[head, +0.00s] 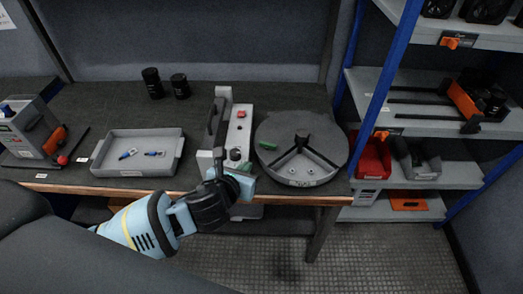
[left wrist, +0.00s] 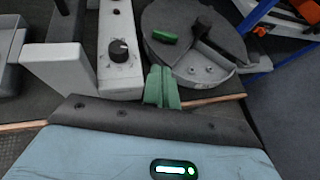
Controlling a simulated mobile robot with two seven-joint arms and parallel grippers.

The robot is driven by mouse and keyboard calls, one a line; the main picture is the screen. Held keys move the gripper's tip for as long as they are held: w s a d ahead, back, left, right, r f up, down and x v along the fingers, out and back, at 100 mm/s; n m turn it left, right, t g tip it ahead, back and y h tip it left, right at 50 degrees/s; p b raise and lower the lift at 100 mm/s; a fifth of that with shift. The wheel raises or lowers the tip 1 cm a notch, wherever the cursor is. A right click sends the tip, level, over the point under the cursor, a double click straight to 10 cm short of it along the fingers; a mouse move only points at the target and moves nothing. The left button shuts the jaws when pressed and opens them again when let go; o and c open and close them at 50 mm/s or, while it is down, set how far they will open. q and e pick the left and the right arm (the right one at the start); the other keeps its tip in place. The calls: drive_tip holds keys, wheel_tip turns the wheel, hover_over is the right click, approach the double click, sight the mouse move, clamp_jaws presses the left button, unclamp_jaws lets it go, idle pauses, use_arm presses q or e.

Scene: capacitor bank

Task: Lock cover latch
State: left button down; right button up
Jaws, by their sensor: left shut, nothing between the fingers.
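My left gripper (head: 243,172) is at the front edge of the bench, just in front of a light grey panel unit (head: 240,130). In the left wrist view its green fingers (left wrist: 162,88) are together with nothing between them, right of the panel's black knob (left wrist: 119,48). The unit has a red button (head: 241,114) and a dark upright cover or handle piece (head: 213,125) on its left side. I cannot tell which part is the latch, or whether the fingers touch the unit. My right gripper is not in view.
A grey tray (head: 112,168) with small blue parts is to the left. Two black cylinders (head: 153,83) stand behind. Blue-framed shelves (head: 410,125) are at right.

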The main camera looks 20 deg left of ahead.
use_arm(q)
drive_tip(key=shift+s+a+f+g, duration=0.15)
drive_tip(key=shift+s+a+g, duration=0.25)
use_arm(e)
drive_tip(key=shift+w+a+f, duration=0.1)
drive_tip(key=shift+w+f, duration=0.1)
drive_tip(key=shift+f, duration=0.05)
use_arm(q)
drive_tip(key=shift+w+b, duration=0.15)
drive_tip(key=shift+b, duration=0.15)
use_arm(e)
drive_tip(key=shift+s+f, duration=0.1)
use_arm(q)
drive_tip(key=b, duration=0.2)
approach(262, 147)
drive_tip(key=f, duration=0.1)
drive_tip(key=w+f, duration=0.1)
drive_tip(key=f, duration=0.1)
drive_tip(key=shift+d, duration=0.1)
drive_tip(key=w, duration=0.3)
drive_tip(key=shift+w, duration=0.75)
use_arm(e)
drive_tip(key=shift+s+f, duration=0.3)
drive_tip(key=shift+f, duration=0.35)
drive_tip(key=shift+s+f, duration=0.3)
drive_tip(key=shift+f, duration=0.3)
